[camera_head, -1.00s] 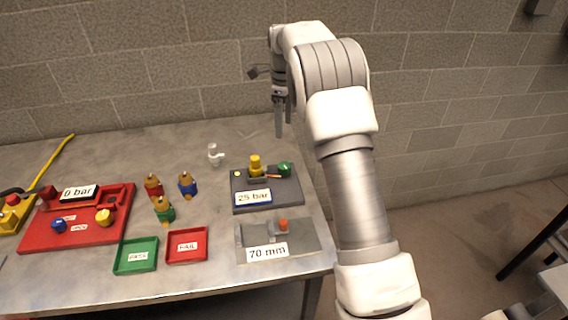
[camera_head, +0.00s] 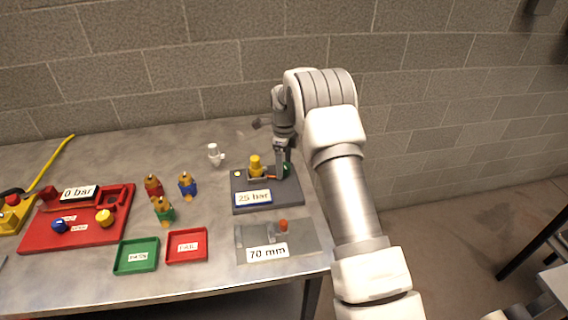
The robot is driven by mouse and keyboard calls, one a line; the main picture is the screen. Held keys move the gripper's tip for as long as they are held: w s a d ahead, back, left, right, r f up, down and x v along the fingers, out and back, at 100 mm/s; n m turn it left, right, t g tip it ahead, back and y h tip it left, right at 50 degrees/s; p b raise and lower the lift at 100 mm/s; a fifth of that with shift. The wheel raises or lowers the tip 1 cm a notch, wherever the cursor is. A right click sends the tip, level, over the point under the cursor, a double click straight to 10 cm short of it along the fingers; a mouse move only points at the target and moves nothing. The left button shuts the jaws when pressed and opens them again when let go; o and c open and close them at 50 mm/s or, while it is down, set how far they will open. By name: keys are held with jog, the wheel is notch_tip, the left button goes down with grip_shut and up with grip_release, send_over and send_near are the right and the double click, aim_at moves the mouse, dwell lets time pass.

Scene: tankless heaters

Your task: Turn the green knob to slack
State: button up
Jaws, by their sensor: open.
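The green knob (camera_head: 288,170) sits at the back right of the dark grey fixture (camera_head: 283,194) marked "25 bar". It is partly hidden behind my gripper. My gripper (camera_head: 281,174) points down at the knob, with its fingertips at the knob's height. The fingers are open; whether they straddle the knob or touch it cannot be told from this view. A yellow part (camera_head: 255,165) stands in the fixture just left of my gripper.
A grey block marked "70 mm" (camera_head: 303,238) lies in front. Green (camera_head: 122,268) and red (camera_head: 174,259) trays, several coloured valves (camera_head: 187,187) and a white fitting (camera_head: 215,155) stand to the left. A red fixture (camera_head: 100,232) lies far left. The wall is behind.

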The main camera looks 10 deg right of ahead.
jog(key=shift+c, duration=0.2)
grip_shut()
